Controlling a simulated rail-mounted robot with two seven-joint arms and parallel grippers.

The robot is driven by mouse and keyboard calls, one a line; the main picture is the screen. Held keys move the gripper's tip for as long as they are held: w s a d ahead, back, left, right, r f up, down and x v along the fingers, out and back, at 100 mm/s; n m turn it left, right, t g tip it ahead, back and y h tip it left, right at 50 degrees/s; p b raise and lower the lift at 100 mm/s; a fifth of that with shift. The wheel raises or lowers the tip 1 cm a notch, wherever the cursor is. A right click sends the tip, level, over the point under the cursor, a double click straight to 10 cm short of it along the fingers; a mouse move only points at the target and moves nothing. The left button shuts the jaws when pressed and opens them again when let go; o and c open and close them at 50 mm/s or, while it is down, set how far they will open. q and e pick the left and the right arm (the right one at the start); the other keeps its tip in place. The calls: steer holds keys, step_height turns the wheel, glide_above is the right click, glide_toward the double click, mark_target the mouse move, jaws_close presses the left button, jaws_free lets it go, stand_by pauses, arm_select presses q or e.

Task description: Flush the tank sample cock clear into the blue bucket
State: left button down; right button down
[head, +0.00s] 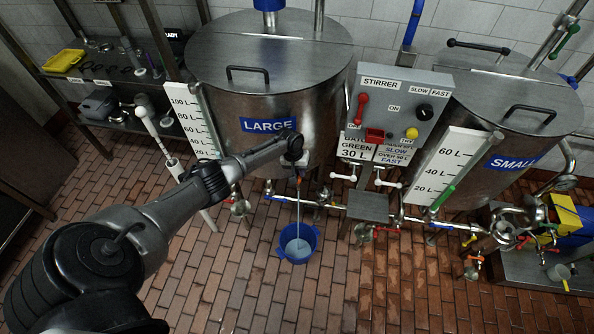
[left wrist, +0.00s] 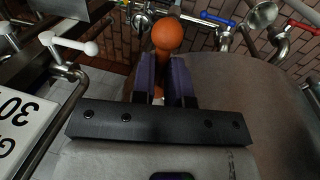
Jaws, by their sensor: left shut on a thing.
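The large tank (head: 225,85), steel with a blue LARGE label, stands at the centre back. My left gripper (head: 298,163) is low at its front. In the left wrist view its two fingers (left wrist: 165,75) are shut on an orange round-ended handle (left wrist: 167,35), which appears to be the sample cock's. In the head view the cock's body is mostly hidden by the gripper. A thin pale line runs down from there into the blue bucket (head: 283,233) on the floor. Pale liquid (head: 297,250) shows in the bucket. My right gripper is not in view.
A stirrer control box (head: 390,100) stands right of the large tank, with the small tank (head: 490,130) beyond. Pipes with valve handles (head: 390,182) run low along the front. A shelf (head: 95,60) is at left. The brick floor (head: 350,290) in front is clear.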

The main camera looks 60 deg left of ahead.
arm_select(q)
steer(key=c, duration=1.1)
jaws_free()
steer(key=shift+s+a+r+p, duration=0.3)
steer(key=shift+r+p, duration=0.1)
steer(key=shift+r, duration=1.55)
steer(key=shift+s+a+r+p, duration=0.25)
steer(key=shift+r+p, duration=0.15)
steer(key=shift+r, duration=1.6)
steer(key=shift+s+a+r+p, duration=0.3)
steer(key=shift+r+p, duration=0.1)
steer(key=shift+r, duration=1.55)
